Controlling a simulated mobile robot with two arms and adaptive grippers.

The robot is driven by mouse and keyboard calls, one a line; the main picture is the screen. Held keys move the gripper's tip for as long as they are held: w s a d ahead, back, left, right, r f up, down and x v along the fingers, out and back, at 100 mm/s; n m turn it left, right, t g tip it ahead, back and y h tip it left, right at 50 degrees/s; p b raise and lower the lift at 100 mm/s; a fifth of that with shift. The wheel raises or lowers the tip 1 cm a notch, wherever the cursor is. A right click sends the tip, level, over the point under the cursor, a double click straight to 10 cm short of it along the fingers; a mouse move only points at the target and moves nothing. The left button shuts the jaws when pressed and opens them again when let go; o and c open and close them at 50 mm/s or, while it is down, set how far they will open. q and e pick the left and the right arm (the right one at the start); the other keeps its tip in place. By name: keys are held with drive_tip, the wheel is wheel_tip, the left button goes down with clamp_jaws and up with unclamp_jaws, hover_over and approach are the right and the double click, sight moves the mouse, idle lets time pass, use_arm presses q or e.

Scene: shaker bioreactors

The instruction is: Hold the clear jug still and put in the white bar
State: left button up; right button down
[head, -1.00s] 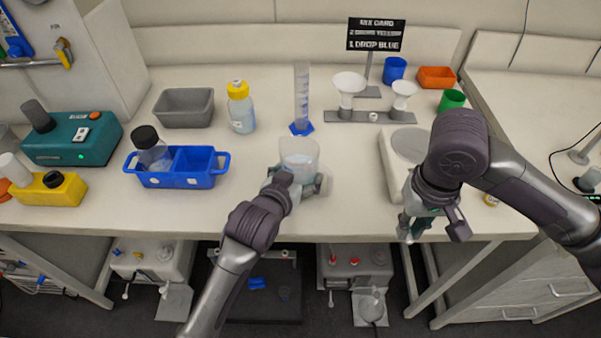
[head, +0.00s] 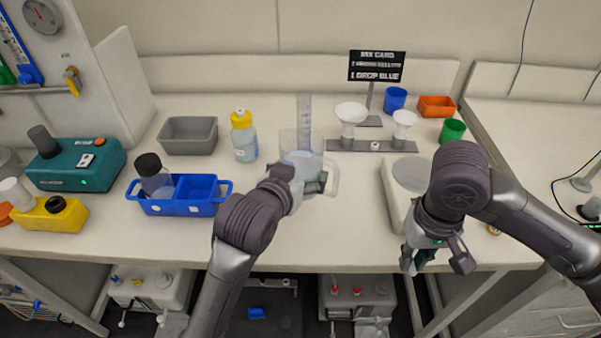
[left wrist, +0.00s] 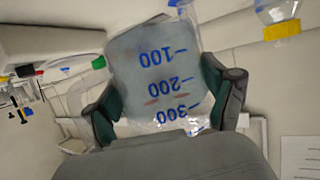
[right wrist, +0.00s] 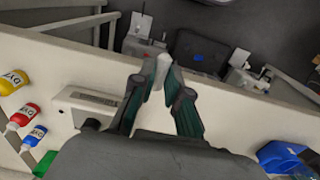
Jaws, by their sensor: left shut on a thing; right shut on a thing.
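The clear jug (head: 302,145) has a handle on its right and pale liquid low inside. My right gripper (right wrist: 163,72) is shut on the small white bar (right wrist: 163,61), of which only a bit shows at the fingertips. In the head view the right gripper (head: 420,260) is over the front bench edge, apart from the jug; the bar is not clear there.
A white plate device with a grey disc (head: 411,174) stands beside my right arm. A blue caddy (head: 178,208) is at left, a yellow-capped bottle (head: 243,140) behind. A funnel rack (head: 372,145) and mix card (head: 377,66) stand at the back. The front middle bench is clear.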

drive_tip(key=shift+f, duration=0.1)
